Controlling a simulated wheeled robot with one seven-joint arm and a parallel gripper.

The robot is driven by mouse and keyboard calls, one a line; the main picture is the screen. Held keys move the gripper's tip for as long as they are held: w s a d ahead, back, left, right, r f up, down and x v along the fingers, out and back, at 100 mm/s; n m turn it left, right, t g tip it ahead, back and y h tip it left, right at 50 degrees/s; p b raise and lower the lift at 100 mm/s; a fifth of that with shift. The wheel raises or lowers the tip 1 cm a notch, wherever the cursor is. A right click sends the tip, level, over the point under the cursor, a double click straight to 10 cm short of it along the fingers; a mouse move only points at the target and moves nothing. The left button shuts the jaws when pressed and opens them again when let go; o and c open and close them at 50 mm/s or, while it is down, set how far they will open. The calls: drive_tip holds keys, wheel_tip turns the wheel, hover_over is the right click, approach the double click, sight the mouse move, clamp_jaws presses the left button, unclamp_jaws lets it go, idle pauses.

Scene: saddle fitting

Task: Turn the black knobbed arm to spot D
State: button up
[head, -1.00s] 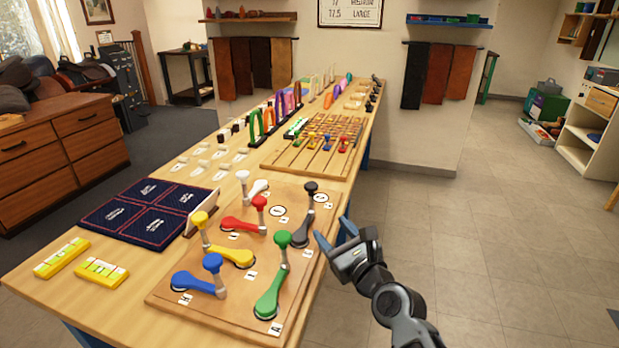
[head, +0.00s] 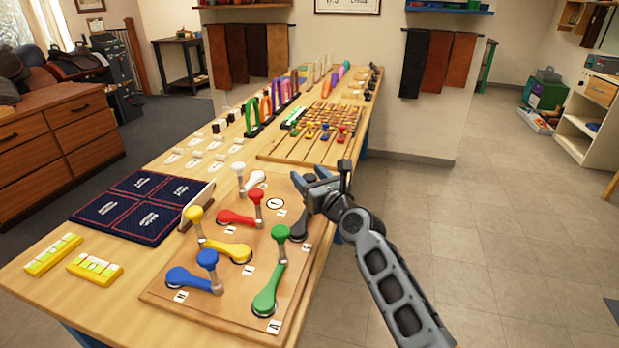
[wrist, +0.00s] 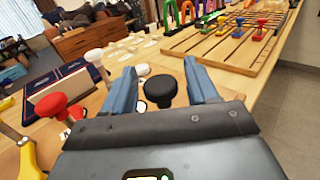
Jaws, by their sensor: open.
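The black knobbed arm (head: 298,226) is at the right edge of the wooden board (head: 205,310), partly hidden behind my gripper in the head view. Its round black knob (wrist: 161,89) shows in the wrist view between the two blue fingers. My gripper (wrist: 160,88) is open, with one finger on each side of the knob and a visible gap to each. In the head view my gripper (head: 318,184) is over the right side of the board. Small letter labels lie on the board; I cannot read which one is D.
The green arm (head: 270,284) stands just in front of the black one. Red (head: 240,218), white (head: 253,180), yellow (head: 228,250) and blue (head: 190,279) arms share the board. A rack of beads (head: 315,140) lies behind. Open floor is to the right.

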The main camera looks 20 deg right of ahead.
drive_tip(key=shift+c, duration=0.2)
clamp_jaws()
idle(0.4)
